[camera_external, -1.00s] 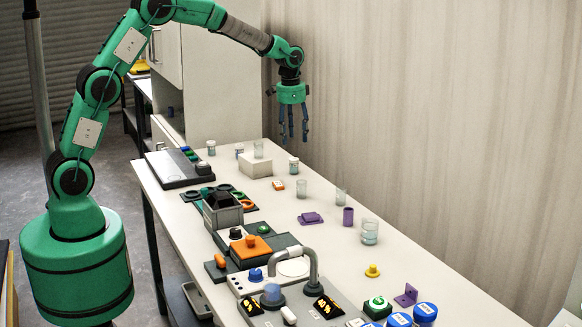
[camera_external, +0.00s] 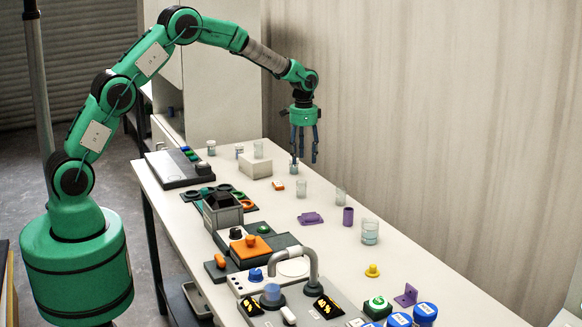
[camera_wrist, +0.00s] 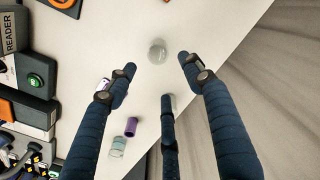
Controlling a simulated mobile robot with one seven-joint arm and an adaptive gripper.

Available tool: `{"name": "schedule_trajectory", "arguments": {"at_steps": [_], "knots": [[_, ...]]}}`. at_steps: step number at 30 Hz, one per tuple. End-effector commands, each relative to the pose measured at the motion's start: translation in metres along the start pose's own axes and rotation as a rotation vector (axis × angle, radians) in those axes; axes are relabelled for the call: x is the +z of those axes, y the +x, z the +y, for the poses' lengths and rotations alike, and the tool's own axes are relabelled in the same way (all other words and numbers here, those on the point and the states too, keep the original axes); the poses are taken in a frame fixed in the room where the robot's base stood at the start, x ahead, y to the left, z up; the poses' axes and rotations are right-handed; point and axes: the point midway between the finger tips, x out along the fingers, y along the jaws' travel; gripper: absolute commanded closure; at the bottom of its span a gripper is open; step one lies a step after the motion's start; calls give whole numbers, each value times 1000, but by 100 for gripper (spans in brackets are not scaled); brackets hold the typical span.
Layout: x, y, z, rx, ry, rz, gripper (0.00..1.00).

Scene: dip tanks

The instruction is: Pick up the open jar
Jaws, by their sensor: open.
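My gripper (camera_external: 304,157) hangs fingers down over the back half of the table, its fingers spread and empty. In the wrist view my gripper (camera_wrist: 157,66) has a clear, lidless glass jar (camera_wrist: 157,52) between and beyond its fingertips. It seems to be the clear jar (camera_external: 301,189) just below the fingers in the external view, with a gap between. Another small jar (camera_external: 293,169) is partly hidden behind a fingertip. More clear jars stand toward the front, one empty-looking (camera_external: 341,196) and one with pale liquid (camera_external: 370,232). I cannot tell for sure which is the open jar meant.
A white box (camera_external: 255,167) stands left of the gripper, near an orange block (camera_external: 277,185). A purple cylinder (camera_external: 348,216) and a flat purple piece (camera_external: 310,218) lie toward the front. Devices line the left table edge; a wall runs along the right.

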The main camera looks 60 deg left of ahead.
Motion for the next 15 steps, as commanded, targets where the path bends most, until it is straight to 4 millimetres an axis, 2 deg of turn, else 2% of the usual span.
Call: {"name": "schedule_trajectory", "arguments": {"at_steps": [5, 15], "knots": [[0, 18, 0, 1, 0, -2, 48], [0, 67, 0, 1, 0, -1, 48]]}}
